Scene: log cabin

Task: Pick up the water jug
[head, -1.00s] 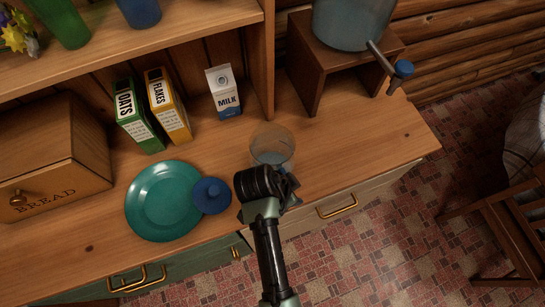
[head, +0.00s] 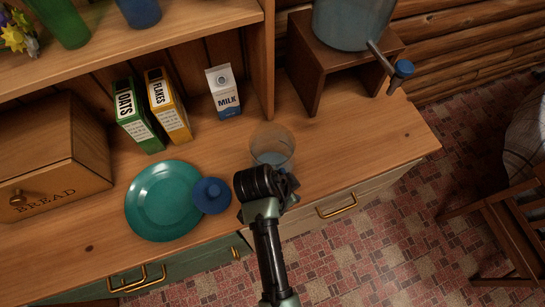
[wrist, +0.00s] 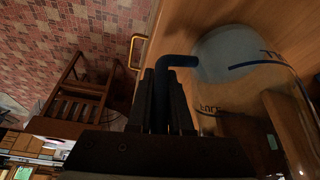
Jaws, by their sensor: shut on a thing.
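The water jug (head: 272,143) is a clear, see-through vessel standing upright on the wooden counter, near its front edge. Its lower part looks bluish, and my wrist hides some of its near side. In the wrist view the clear jug (wrist: 225,55) is at the right, with dark markings on its side and a blue handle (wrist: 178,62). My gripper (wrist: 164,95) is shut on this handle. In the head view my gripper (head: 286,188) is at the jug's near side, its fingers mostly hidden by my wrist.
A teal plate (head: 155,205) and a round blue lid (head: 211,195) lie left of the jug. A milk carton (head: 223,92), an oats box (head: 137,115) and a flakes box (head: 168,105) stand behind. A dispenser (head: 350,25) on a wooden stand (head: 315,75) is at back right. The counter's right end is clear.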

